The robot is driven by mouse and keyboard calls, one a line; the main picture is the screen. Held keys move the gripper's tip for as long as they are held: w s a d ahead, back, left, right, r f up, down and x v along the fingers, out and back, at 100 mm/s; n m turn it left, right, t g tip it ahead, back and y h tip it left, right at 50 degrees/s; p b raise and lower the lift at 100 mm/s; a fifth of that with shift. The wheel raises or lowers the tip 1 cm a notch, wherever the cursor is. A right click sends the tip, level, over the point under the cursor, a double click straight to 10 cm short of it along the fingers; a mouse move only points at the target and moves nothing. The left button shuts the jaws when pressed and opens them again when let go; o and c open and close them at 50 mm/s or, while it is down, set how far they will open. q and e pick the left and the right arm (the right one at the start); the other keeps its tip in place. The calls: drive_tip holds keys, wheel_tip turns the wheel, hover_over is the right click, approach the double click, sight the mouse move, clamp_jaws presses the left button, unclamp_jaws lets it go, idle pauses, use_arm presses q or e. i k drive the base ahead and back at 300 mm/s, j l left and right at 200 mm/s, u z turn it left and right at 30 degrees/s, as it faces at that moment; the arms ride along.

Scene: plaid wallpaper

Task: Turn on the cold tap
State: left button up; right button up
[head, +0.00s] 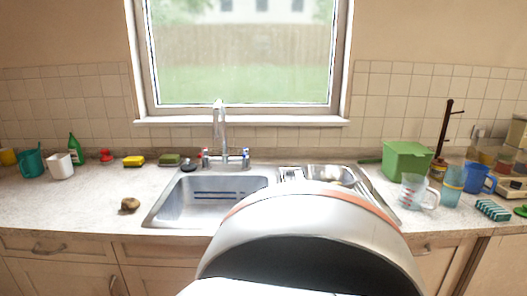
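The chrome tap (219,130) rises behind the sink, below the window. Its blue-marked handle (245,157) is on the right side of the tap's base, and a red-marked handle (205,157) is on the left side. The handles are too small for me to tell how far each is turned. I see no clear water stream. The sink (208,198) has a metal basin under the tap. Neither of my grippers shows in the head view.
A large white rounded part of mine fills the lower middle and hides part of the counter and drainer. A green box (408,160), a measuring jug (412,192) and a blue mug (478,178) stand right. A brown lump (129,204) lies left of the sink.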

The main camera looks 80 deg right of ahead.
sight(245, 150)
drive_tip(key=z, duration=2.45)
